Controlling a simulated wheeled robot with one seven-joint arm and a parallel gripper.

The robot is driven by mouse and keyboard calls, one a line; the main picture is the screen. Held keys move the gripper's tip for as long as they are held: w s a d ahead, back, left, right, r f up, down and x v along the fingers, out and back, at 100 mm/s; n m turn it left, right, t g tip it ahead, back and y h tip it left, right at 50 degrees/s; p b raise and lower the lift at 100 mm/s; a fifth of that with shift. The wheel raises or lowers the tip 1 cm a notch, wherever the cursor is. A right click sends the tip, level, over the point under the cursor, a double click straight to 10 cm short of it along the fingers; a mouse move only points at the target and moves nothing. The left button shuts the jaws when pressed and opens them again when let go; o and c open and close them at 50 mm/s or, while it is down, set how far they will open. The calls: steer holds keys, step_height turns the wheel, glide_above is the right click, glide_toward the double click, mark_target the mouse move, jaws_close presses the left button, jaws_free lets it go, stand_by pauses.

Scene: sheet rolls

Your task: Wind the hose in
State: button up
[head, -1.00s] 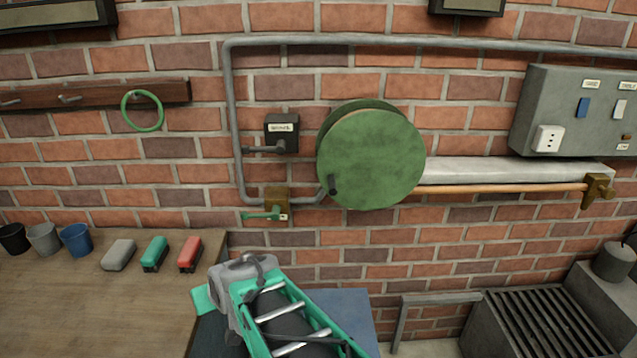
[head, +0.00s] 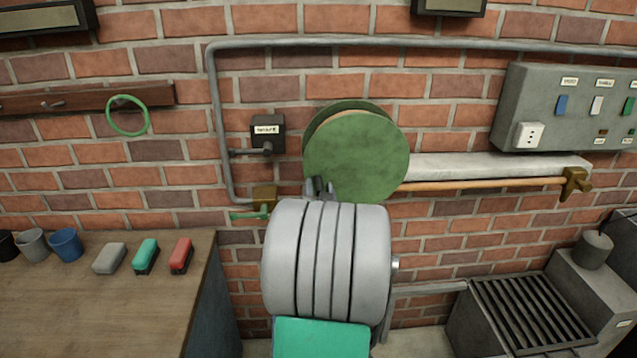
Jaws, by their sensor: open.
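A round green hose reel (head: 358,150) is mounted on the brick wall in the middle of the head view. An orange-brown hose (head: 480,186) runs from the reel to the right, ending at a brass nozzle (head: 574,184). My gripper (head: 319,188) is raised at the reel's lower left rim, where the dark crank handle showed before. The handle is hidden now or cannot be told from the fingers. The jaws are open; whether they touch the reel or stand around the handle cannot be told. My arm's grey wrist hides the wall below the reel.
A brass valve with a green lever (head: 250,215) is close left of my gripper. A grey pipe (head: 213,120) and a labelled switch box (head: 267,132) are on the wall. A workbench (head: 90,300) is at left, a grey panel (head: 570,105) at right.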

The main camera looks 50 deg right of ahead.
steer(key=shift+w+d, duration=0.45)
steer(key=shift+d, duration=0.05)
steer(key=shift+c, duration=0.4)
jaws_close()
stand_by(0.7)
